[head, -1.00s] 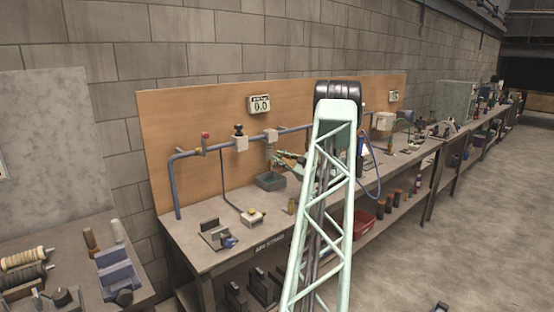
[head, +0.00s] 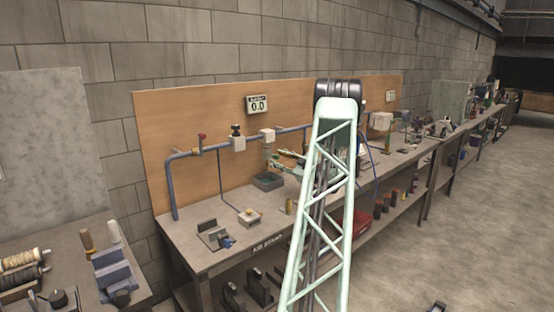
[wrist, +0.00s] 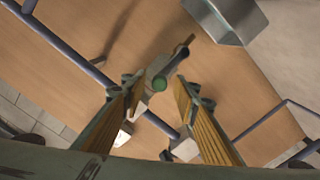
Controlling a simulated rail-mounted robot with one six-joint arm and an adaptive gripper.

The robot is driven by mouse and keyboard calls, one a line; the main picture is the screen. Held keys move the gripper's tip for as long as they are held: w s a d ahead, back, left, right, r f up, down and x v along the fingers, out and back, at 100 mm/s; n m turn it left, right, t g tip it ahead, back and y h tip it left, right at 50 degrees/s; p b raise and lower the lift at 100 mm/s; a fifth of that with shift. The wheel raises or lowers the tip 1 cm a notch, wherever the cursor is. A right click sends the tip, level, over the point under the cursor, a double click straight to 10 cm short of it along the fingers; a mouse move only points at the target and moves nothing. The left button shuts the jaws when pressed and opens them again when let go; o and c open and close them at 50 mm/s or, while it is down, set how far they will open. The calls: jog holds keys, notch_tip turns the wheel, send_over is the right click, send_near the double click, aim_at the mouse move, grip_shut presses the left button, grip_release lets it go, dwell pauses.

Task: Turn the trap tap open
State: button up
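The trap (head: 267,155) hangs under a white block on the blue air line, above a grey catch box (head: 266,182). In the wrist view the trap's grey-green body (wrist: 155,70) has a round green end and a darker bar-like part beside it, which appears to be the tap. My gripper (wrist: 158,84) is open, its two yellow-ribbed fingers on either side of the trap in the picture. I see no clear contact, and the depth between fingers and tap is hard to judge. In the head view my gripper (head: 284,157) is small beside the trap, partly hidden by my arm.
The bench (head: 190,225) carries small fixtures. The catch box also shows in the wrist view (wrist: 225,20).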

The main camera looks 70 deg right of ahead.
jog(key=v, duration=1)
jog(key=shift+a, duration=0.25)
jog(key=shift+s, duration=0.1)
dwell(0.4)
